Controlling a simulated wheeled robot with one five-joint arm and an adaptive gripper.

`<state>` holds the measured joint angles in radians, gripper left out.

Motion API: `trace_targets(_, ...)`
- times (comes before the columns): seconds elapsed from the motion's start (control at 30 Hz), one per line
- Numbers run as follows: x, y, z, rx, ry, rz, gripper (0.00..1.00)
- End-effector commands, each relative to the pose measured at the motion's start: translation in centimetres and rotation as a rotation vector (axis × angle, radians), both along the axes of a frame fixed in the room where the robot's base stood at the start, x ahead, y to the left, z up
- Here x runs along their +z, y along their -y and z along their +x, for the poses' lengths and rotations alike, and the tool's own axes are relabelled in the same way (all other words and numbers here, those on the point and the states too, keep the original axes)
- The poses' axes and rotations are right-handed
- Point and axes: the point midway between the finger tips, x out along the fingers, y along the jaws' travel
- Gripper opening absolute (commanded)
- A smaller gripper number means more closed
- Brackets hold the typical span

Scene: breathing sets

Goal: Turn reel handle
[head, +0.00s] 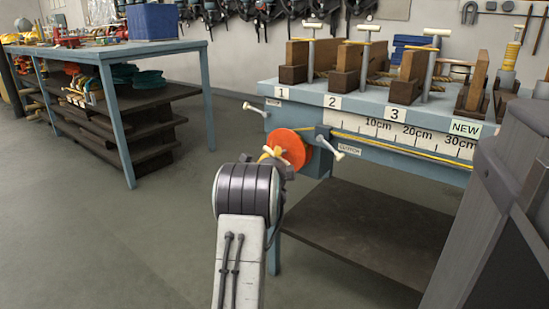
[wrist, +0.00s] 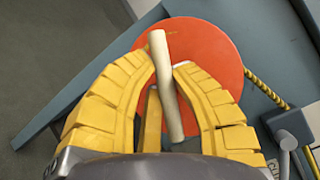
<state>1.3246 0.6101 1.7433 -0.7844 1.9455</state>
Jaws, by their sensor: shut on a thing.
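An orange reel (head: 291,148) is mounted on the end of the blue workbench. In the wrist view the reel (wrist: 212,62) is a round orange disc with a pale handle (wrist: 165,85) standing out in front of it. My gripper (wrist: 166,72) has its yellow fingers on both sides of the handle and is shut on it. In the head view my gripper (head: 270,153) is at the left part of the reel, mostly hidden behind my own wrist. A yellow-and-black rope (wrist: 266,90) leads away from the reel to the right.
The workbench (head: 375,101) carries wooden blocks, posts and labels 1, 2, 3 and NEW. A small clutch lever (head: 330,149) is just right of the reel; it also shows in the wrist view (wrist: 287,148). A dark cabinet (head: 500,220) stands at front right. Floor at left is clear.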

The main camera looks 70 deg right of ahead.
Motion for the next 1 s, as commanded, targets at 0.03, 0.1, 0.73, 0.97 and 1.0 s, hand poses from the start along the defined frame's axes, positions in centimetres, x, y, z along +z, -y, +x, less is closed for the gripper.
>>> trace_targets(0.03, -0.13, 0.0, 0.01, 0.0, 0.0, 0.003, 0.0)
trace_targets(0.1, -0.14, 0.0, 0.0, 0.0, 0.0, 0.003, 0.0)
trace_targets(0.73, -0.11, 0.09, -0.2, 0.014, 0.264, -0.079, 0.0)
trace_targets(0.97, -0.17, 0.09, -0.25, 0.013, 0.262, -0.077, 0.26)
trace_targets(1.0, -0.14, 0.1, -0.24, 0.013, 0.262, -0.077, 0.29)
